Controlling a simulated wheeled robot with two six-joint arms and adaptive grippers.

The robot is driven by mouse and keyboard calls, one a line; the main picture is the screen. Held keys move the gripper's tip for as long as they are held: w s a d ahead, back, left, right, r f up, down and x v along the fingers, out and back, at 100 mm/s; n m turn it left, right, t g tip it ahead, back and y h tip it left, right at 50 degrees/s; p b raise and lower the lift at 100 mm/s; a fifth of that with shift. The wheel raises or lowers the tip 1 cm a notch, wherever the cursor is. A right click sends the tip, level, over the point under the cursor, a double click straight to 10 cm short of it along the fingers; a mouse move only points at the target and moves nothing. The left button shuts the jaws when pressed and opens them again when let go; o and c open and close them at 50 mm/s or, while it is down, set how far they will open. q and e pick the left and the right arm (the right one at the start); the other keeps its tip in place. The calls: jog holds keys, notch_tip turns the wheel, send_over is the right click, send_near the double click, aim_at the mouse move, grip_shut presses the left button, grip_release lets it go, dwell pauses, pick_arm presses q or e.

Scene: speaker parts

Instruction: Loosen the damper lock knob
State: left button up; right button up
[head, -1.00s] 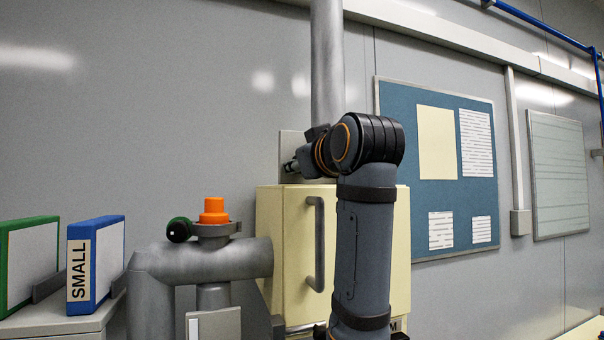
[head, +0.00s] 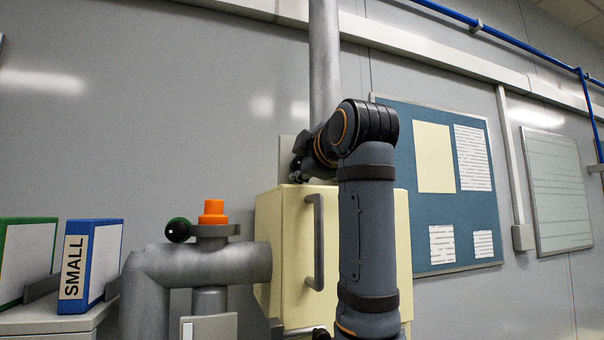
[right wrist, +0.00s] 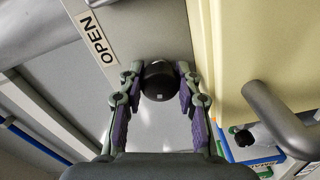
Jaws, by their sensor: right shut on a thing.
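A black round knob (right wrist: 158,80) shows in the right wrist view, in front of a grey plate (right wrist: 150,30) with an OPEN label (right wrist: 95,37). My right gripper (right wrist: 157,72) is shut on this knob, with one purple-padded finger on each side of it. In the head view my right gripper (head: 298,168) is at the grey vertical duct (head: 324,70), just above the cream cabinet. The knob is hidden there behind the gripper and wrist. My left gripper is in neither view.
The cream cabinet (head: 285,250) with a grey handle (head: 318,240) stands below the right gripper. To its left are a grey pipe (head: 215,265) with an orange cap (head: 212,212) and a dark green ball knob (head: 178,230). Binders (head: 98,262) stand at far left.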

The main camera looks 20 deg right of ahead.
jog(key=shift+n+b, duration=0.55)
jog(key=shift+n, duration=0.95)
jog(key=shift+f, duration=0.1)
jog(key=o, duration=1.1)
jog(key=shift+o, duration=0.4)
